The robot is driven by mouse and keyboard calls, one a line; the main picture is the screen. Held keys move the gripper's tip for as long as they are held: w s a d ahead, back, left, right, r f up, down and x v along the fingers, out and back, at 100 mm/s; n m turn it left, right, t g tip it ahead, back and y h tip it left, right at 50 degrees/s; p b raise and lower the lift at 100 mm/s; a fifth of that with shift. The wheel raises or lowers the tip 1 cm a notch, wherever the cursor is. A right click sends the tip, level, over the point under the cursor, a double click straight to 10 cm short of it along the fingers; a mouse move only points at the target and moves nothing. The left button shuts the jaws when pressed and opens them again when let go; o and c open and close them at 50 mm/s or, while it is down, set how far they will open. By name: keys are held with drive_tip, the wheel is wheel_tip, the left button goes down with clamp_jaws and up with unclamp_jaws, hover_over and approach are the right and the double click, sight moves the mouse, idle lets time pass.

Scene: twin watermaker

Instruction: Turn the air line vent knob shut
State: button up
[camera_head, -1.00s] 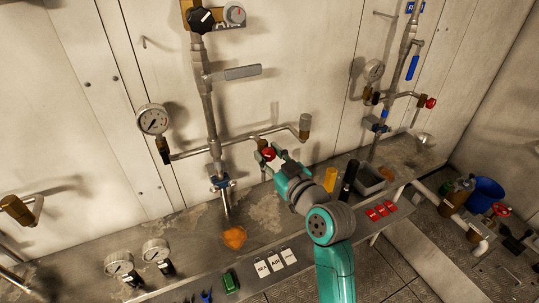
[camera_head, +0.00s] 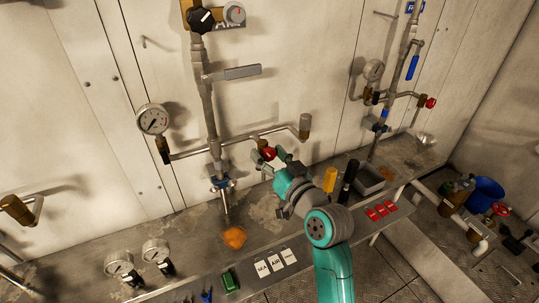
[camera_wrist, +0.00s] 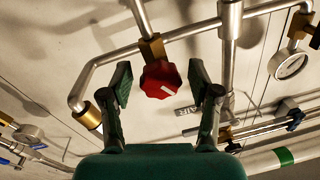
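The red air line vent knob (camera_head: 268,153) sits on a brass valve body on the thin pipe branch at the wall. In the wrist view the faceted red knob (camera_wrist: 161,80) has a white mark slanting on its face, and a brass fitting (camera_wrist: 151,46) is behind it. My gripper (camera_head: 274,162) is in front of the knob. In the wrist view, the fingers of my gripper (camera_wrist: 160,77) are open, one on each side of the knob, with gaps visible on both sides. I see no contact with the knob.
A pressure gauge (camera_head: 153,119) and a grey lever handle (camera_head: 242,72) are on the left pipework. A brass-ended elbow (camera_head: 304,126) is just right of the knob. A second red knob (camera_head: 430,102) is farther right. Cards (camera_head: 276,266) lie on the bench.

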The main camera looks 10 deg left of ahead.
drive_tip(key=v, duration=1.2)
idle(0.3)
